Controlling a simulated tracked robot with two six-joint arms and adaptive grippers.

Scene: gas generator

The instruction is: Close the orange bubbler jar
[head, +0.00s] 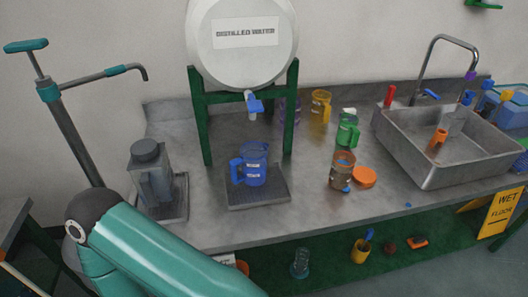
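The orange bubbler jar (342,172) stands upright on the grey counter, right of the middle in the head view. It looks open at the top. An orange round lid (364,177) lies on the counter just right of the jar, apart from its top. A small blue part shows at the jar's lower front. A teal arm of mine crosses the lower left, but its gripper is outside the picture. My other gripper is also out of view.
A blue jug (252,164) sits on a dark tray (258,198) under the distilled water barrel (244,42). A green jar (347,132) and a yellow jar (320,104) stand behind the orange jar. A metal sink (437,176) is at right. The counter before the jar is mostly clear.

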